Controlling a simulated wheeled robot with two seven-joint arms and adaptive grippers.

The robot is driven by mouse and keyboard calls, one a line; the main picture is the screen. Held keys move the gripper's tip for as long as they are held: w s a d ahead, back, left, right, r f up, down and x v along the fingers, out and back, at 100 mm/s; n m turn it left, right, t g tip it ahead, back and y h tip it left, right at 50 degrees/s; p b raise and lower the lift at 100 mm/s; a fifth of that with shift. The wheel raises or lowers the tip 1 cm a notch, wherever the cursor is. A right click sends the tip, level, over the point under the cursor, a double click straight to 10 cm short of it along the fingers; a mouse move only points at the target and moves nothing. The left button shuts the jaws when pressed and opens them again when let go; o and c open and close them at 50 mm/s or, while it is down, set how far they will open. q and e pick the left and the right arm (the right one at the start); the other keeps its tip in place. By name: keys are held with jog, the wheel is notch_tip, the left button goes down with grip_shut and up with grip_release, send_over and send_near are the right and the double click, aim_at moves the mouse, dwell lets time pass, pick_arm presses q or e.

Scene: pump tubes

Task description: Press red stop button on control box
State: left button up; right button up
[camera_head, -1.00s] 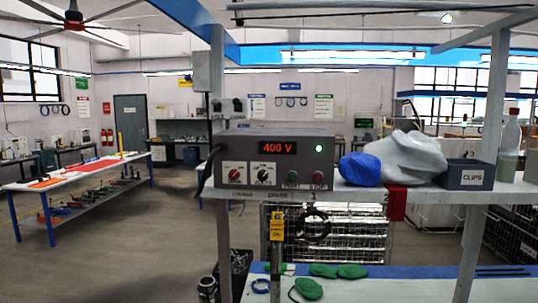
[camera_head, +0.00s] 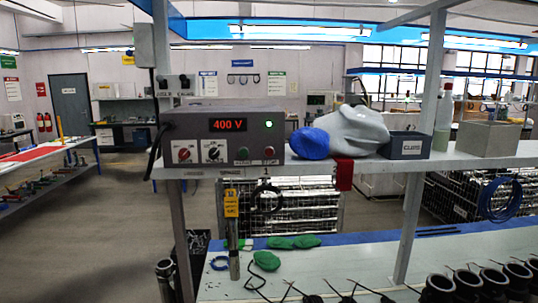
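The control box (camera_head: 188,130) is a grey box on the raised shelf, left of the middle in the head view. Neither of my grippers shows in the view.
On the shelf (camera_head: 480,158), right of the box, are a blue bundle (camera_head: 309,143), a grey-white bag (camera_head: 352,132), a clips bin (camera_head: 405,146) and a grey bin (camera_head: 488,138). Shelf posts (camera_head: 423,150) rise from the bench. Green pieces (camera_head: 293,242) and black cylinders lie on the bench below.

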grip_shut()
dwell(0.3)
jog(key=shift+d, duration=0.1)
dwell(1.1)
